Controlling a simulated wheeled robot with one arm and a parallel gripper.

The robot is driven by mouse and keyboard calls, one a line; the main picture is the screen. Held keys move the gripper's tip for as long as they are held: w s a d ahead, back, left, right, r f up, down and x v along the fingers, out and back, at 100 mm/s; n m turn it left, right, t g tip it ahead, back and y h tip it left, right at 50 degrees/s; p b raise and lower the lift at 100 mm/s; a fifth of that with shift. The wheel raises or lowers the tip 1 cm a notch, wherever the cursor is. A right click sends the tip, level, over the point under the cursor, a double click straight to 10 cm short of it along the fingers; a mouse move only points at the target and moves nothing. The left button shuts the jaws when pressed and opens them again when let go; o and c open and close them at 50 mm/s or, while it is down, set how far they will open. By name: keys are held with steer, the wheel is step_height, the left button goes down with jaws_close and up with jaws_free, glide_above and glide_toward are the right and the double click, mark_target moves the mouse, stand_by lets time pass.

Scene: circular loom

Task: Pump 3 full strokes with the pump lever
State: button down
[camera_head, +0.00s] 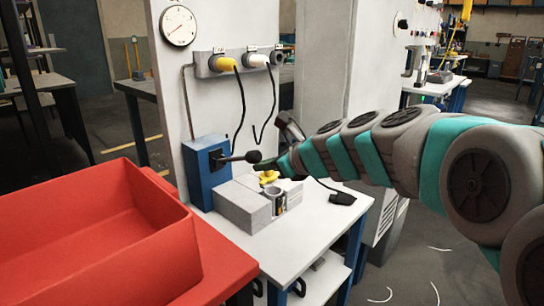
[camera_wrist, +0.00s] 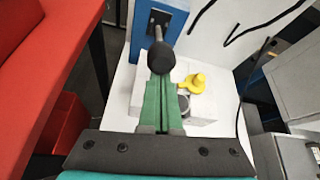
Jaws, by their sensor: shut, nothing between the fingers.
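The pump is a blue box (camera_head: 206,170) at the back left of the white bench, against the grey panel. Its lever (camera_head: 232,158) sticks out to the right, roughly level, and ends in a round black knob (camera_head: 253,157). In the wrist view the knob (camera_wrist: 162,61) sits just beyond my green fingertips, with the lever (camera_wrist: 158,34) running back to the blue box (camera_wrist: 160,17). My gripper (camera_head: 279,163) is shut and empty, close to the knob. In the wrist view my gripper (camera_wrist: 160,80) overlaps the knob's lower edge; I cannot tell whether they touch.
Grey blocks (camera_head: 243,203) and a yellow part (camera_head: 266,177) stand on the bench below the lever. A large red bin (camera_head: 190,245) is at the left. Yellow and white plugs with hanging cables are on the panel, below a gauge (camera_head: 179,26). The bench front (camera_head: 300,232) is clear.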

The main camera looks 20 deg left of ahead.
steer(key=shift+w+a+r+p, duration=0.1)
steer(key=shift+a+r+p, duration=0.05)
steer(key=shift+r+p, duration=0.4)
steer(key=shift+a+r+p, duration=0.1)
steer(key=shift+r+p, duration=0.35)
steer(key=shift+r, duration=0.3)
step_height(320, 180, down, 4)
steer(key=d+f+b, duration=0.1)
steer(key=d+b, duration=0.1)
steer(key=s+d+r+p, duration=0.1)
steer(key=s+d+r, duration=0.2)
steer(key=d+r, duration=0.4)
steer(key=s+d+f+n+g+h, duration=0.3)
steer(key=s+d+f+n+h, duration=0.2)
steer(key=s+d+f+n, duration=0.5)
steer(key=s+d+f+n+g+h, duration=0.4)
steer(key=s+d+f+n+h, duration=0.2)
steer(key=s+d+f+n, duration=0.4)
steer(key=s+d+f, duration=0.4)
steer(key=s+d, duration=0.5)
steer(key=s, duration=0.2)
steer(key=shift+s+d+n+g, duration=0.15)
steer(key=shift+d+n+g, duration=0.15)
steer(key=shift+n, duration=0.1)
